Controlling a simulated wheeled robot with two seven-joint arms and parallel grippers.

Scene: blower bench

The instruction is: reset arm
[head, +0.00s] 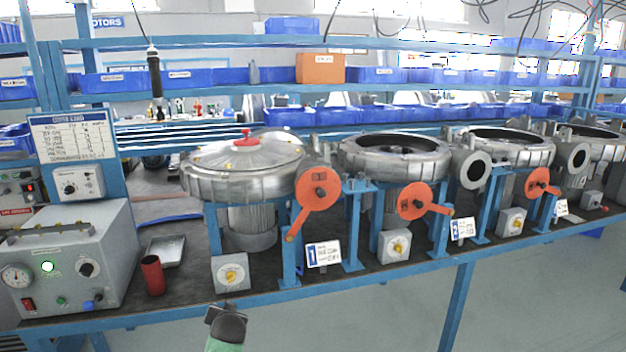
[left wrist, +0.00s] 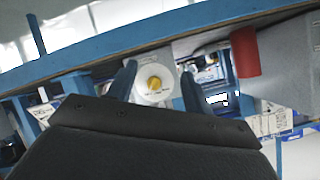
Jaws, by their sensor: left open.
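My left gripper (head: 227,318) is low in the head view, in front of the bench's front edge and below the first grey knob box (head: 231,273). In the left wrist view my left gripper (left wrist: 157,75) is open, its two dark fingers apart with nothing held between them. The yellow knob (left wrist: 154,84) on its white dial appears between the fingers, beyond them and apart. My right gripper is in neither view.
The blue-edged bench (head: 370,277) carries several metal blower housings (head: 245,185) with orange crank levers (head: 318,189). A red cylinder (head: 152,275), a metal tray (head: 166,251) and a grey control box (head: 70,262) stand at left. Open floor (head: 540,300) lies in front.

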